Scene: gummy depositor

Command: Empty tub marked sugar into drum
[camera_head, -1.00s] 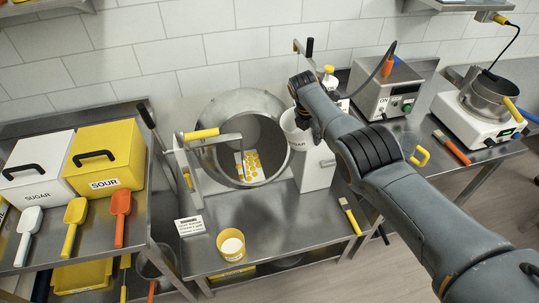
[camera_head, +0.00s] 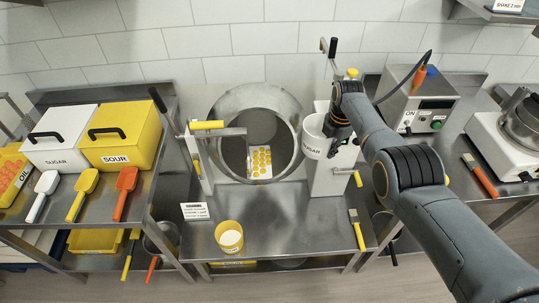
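The white tub marked SUGAR (camera_head: 317,136) is upright, at the right edge of the drum's mouth and in front of a white column. My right gripper (camera_head: 338,140) is at the tub's right side and looks shut on its wall; the fingertips are partly hidden. The steel drum (camera_head: 229,103) has its round, dark mouth facing me. A white sheet with yellow discs (camera_head: 261,161) shows low in the mouth. My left gripper is out of view.
A white sugar bin (camera_head: 62,139) and a yellow sour bin (camera_head: 121,146) stand on the left table with several scoops. A control box (camera_head: 419,104) stands right. A handled metal bracket (camera_head: 207,127) stands left of the mouth.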

